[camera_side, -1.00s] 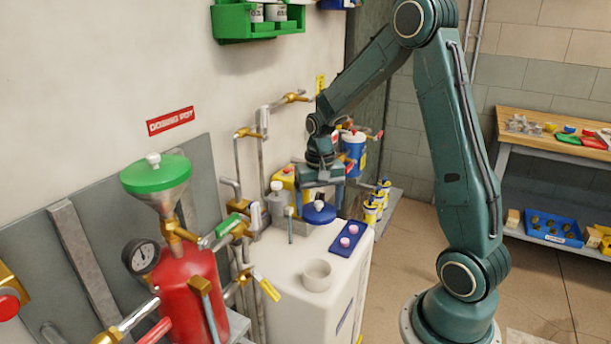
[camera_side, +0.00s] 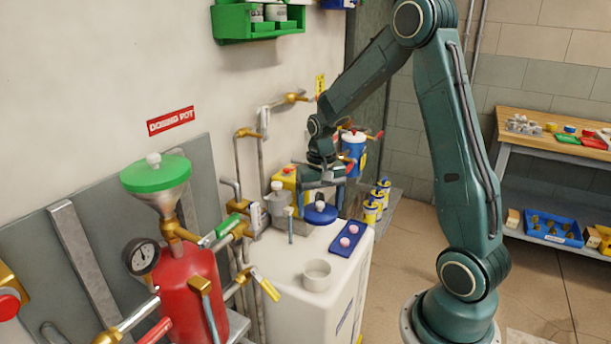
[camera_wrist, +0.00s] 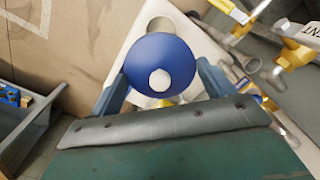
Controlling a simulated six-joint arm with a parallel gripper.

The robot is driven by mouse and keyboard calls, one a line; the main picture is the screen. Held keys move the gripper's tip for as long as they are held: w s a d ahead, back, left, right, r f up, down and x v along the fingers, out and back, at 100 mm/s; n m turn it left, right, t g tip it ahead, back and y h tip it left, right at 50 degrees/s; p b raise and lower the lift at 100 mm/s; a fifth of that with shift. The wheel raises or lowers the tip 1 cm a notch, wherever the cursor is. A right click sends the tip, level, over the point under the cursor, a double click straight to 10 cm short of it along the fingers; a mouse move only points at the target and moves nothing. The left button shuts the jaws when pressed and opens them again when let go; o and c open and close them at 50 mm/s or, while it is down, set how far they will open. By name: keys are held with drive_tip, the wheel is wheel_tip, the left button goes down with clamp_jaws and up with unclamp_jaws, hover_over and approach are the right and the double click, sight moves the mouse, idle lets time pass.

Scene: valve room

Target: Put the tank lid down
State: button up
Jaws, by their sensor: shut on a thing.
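The tank lid (camera_side: 320,213) is a round blue disc with a pale knob. In the side view it is at the far part of the white tank's top (camera_side: 285,258); I cannot tell whether it touches the top. My gripper (camera_side: 321,200) is above and around the lid, shut on it. In the wrist view, the lid (camera_wrist: 150,60) sits between the two blue-grey fingers of my gripper (camera_wrist: 160,75), one on each side of its rim. The lid hides part of the tank top there.
Brass valves and pipes (camera_side: 240,235) crowd the left side.

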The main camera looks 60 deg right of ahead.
drive_tip(key=s+d+f+n, duration=0.1)
drive_tip(key=s+f+n, duration=0.25)
drive_tip(key=f, duration=0.35)
drive_tip(key=s+d+f+n, duration=0.1)
drive_tip(key=s+f+n, duration=0.25)
drive_tip(key=f, duration=0.45)
drive_tip(key=n, duration=0.1)
hover_over(286, 263)
drive_tip(key=f, duration=0.2)
drive_tip(key=shift+s+a+f, duration=0.1)
drive_tip(key=shift+s+f, duration=0.05)
drive_tip(key=shift+f, duration=1)
drive_tip(key=shift+f, duration=0.15)
wheel_tip(286, 263, down, 2)
drive_tip(key=shift+f, duration=0.25)
drive_tip(key=shift+w+f, duration=0.2)
drive_tip(key=shift+f, duration=0.35)
drive_tip(key=shift+f, duration=0.1)
